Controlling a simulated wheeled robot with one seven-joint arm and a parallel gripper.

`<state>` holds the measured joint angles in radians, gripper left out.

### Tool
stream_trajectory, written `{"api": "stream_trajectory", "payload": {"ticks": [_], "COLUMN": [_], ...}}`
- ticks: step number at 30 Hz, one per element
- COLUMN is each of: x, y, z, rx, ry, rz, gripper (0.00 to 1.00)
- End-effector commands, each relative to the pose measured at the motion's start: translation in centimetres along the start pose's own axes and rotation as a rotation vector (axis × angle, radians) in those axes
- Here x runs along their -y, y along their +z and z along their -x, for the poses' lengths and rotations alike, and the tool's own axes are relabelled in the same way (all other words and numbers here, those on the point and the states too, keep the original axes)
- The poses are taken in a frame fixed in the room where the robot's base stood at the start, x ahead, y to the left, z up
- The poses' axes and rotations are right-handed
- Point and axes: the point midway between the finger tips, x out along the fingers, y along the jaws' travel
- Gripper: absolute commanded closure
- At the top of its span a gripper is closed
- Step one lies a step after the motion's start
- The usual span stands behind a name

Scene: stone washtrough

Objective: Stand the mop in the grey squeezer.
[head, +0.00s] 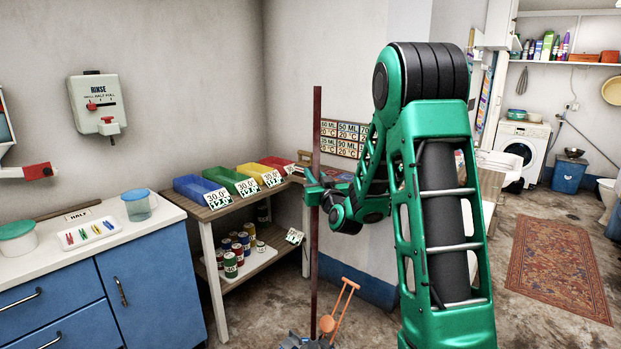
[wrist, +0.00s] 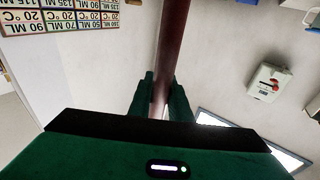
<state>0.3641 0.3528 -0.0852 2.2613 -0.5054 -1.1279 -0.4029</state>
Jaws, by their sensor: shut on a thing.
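The mop (head: 317,135) is a long, dark red-brown handle standing close to upright in the head view. Its lower end runs down to the bottom edge, where its head cannot be made out. My gripper (head: 315,192) is shut on the handle around its middle. In the wrist view the handle (wrist: 172,45) runs between my green fingers. A grey object (head: 296,342), likely the squeezer, shows at the bottom edge with an orange lever (head: 341,305) beside the handle. It is mostly cut off, so I cannot tell whether the mop is inside it.
A wooden shelf table (head: 213,214) with coloured bins and cans stands behind and left of the mop. A blue cabinet (head: 155,282) with a white top is at left. A patterned rug (head: 558,262) lies at right, and a washing machine (head: 522,150) stands farther back.

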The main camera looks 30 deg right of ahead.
Motion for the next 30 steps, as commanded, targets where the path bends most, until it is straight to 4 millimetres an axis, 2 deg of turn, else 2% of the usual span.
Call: {"api": "stream_trajectory", "payload": {"ticks": [30], "x": [-0.1], "y": [1.3], "z": [0.1], "rx": [-0.002], "ry": [0.001], "rz": [0.0], "gripper": [1.0]}}
